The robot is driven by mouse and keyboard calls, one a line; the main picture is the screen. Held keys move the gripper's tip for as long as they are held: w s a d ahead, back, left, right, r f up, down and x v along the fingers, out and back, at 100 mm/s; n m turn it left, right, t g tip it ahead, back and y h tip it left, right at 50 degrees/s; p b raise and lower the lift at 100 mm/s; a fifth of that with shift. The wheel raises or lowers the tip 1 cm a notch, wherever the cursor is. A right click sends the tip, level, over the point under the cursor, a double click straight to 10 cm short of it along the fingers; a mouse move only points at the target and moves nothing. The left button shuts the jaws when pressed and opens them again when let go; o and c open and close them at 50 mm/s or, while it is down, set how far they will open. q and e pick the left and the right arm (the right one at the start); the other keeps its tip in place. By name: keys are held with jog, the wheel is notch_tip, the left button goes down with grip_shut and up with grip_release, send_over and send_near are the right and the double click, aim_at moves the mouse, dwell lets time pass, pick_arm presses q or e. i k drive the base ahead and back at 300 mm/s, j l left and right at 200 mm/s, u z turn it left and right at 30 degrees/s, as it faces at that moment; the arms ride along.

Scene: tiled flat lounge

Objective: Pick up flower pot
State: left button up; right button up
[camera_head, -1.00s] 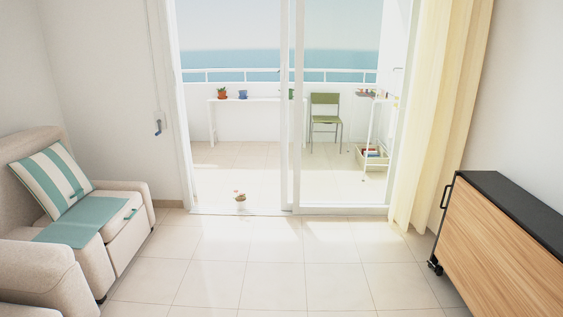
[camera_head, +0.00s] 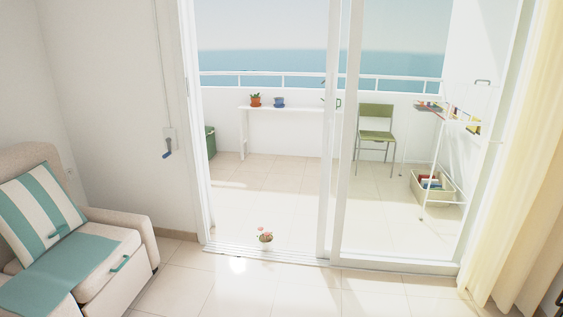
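Another plant on that table is partly hidden by the door frame. Neither of my grippers is in view.
The sliding door (camera_head: 333,150) is open on its left side. A beige armchair (camera_head: 125,235) with a striped cushion stands at the left. A cream curtain (camera_head: 520,230) hangs at the right. A green chair (camera_head: 375,125) and a drying rack (camera_head: 435,150) stand outside. The tiled floor ahead is clear.

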aim_at(266, 240)
jog(key=i+j+u, duration=0.1)
jog(key=i+u, duration=0.2)
jog(key=i, duration=0.75)
jog(key=i+l+u, duration=0.25)
jog(key=i, duration=0.8)
jog(key=j, duration=0.1)
